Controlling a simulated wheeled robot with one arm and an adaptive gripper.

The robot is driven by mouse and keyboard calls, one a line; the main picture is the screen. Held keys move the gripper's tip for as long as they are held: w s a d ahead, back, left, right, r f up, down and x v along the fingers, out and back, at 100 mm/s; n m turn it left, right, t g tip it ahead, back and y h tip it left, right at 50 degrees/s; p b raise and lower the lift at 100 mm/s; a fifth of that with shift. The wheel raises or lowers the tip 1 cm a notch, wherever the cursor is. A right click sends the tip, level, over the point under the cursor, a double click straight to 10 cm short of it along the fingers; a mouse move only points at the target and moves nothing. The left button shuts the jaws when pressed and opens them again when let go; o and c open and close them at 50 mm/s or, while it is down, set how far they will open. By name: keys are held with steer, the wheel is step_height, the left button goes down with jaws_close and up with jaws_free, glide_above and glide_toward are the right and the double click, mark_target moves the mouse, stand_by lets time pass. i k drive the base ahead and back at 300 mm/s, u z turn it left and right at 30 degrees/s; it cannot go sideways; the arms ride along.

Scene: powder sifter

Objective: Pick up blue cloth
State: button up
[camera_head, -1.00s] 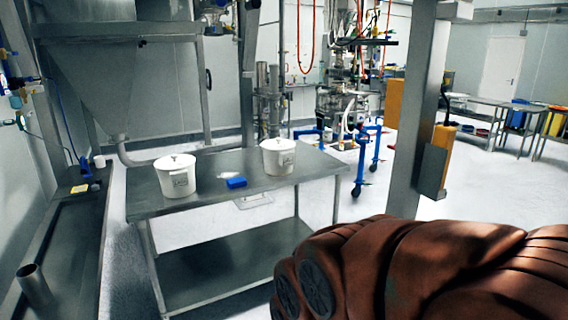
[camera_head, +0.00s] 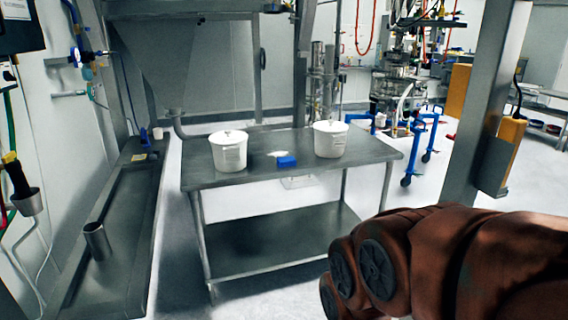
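The blue cloth (camera_head: 287,162) is a small folded block on the top of the metal table (camera_head: 215,180). It lies between two white lidded buckets, the left one (camera_head: 228,152) and the right one (camera_head: 330,139). A patch of white powder (camera_head: 268,154) is just behind and left of the cloth. Part of my brown-covered arm fills the lower right of the view. My gripper is not in view.
A lower shelf (camera_head: 270,240) under the table is empty. A long metal bench (camera_head: 130,215) with an upright metal cylinder (camera_head: 97,241) runs along the left wall. A metal post (camera_head: 487,110) stands at the right. Blue-framed equipment (camera_head: 428,135) stands behind.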

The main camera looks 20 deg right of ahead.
mark_target(286, 161)
steer(key=z, duration=0.35)
steer(key=i, duration=1.15)
steer(key=u, duration=0.3)
steer(key=i, duration=1.35)
steer(key=u, duration=0.7)
